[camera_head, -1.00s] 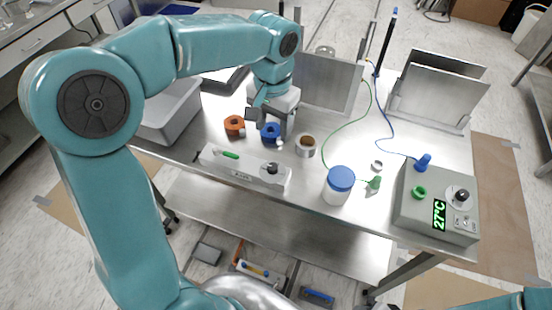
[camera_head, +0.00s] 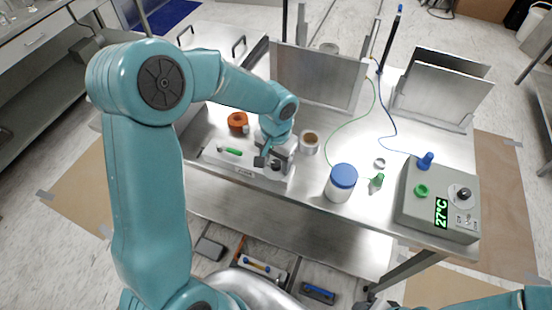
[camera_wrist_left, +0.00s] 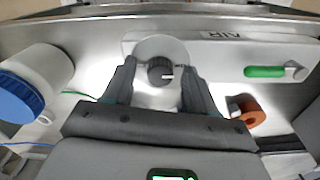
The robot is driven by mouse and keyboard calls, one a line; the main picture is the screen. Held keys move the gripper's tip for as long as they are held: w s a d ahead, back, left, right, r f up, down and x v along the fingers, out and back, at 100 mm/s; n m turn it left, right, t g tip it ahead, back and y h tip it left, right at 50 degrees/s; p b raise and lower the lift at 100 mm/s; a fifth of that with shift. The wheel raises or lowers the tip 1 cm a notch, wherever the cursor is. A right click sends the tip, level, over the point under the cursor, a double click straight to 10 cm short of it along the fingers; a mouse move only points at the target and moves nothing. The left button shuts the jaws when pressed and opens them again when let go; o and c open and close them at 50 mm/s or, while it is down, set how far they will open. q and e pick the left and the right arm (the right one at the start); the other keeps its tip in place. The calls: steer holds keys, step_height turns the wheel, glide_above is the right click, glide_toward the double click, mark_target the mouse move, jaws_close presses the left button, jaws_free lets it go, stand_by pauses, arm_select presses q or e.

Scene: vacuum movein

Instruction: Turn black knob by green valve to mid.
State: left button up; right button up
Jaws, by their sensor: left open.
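The black knob (camera_wrist_left: 160,71) sits on the round end of the pale AIR panel (camera_wrist_left: 212,48). Its white pointer mark points right in the left wrist view. The green valve handle (camera_wrist_left: 265,71) lies further right on that panel. In the head view the green valve (camera_head: 231,151) and the black knob (camera_head: 277,166) are at the table's front edge. My left gripper (camera_head: 267,161) is open and empty, above the panel by the knob. In the left wrist view its fingers stand either side of the knob; I cannot tell whether they touch it. My right gripper is out of view.
An orange tape roll (camera_head: 238,121) stands behind the panel, and a silver-brown roll (camera_head: 310,142) to its right. A blue-lidded jar (camera_head: 341,182) and a grey 27°C device (camera_head: 438,200) are further right. Metal plates (camera_head: 318,80) stand at the back.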

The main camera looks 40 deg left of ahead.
arm_select(q)
steer(key=c, duration=1.1)
steer(key=shift+o, duration=0.2)
steer(key=m, duration=0.4)
steer(key=shift+w, duration=0.1)
steer(key=m, duration=0.4)
steer(key=shift+r+m, duration=0.1)
steer(key=shift+m, duration=0.2)
steer(key=m, duration=0.4)
steer(key=shift+m+p, duration=0.65)
steer(key=shift+m, duration=1.85)
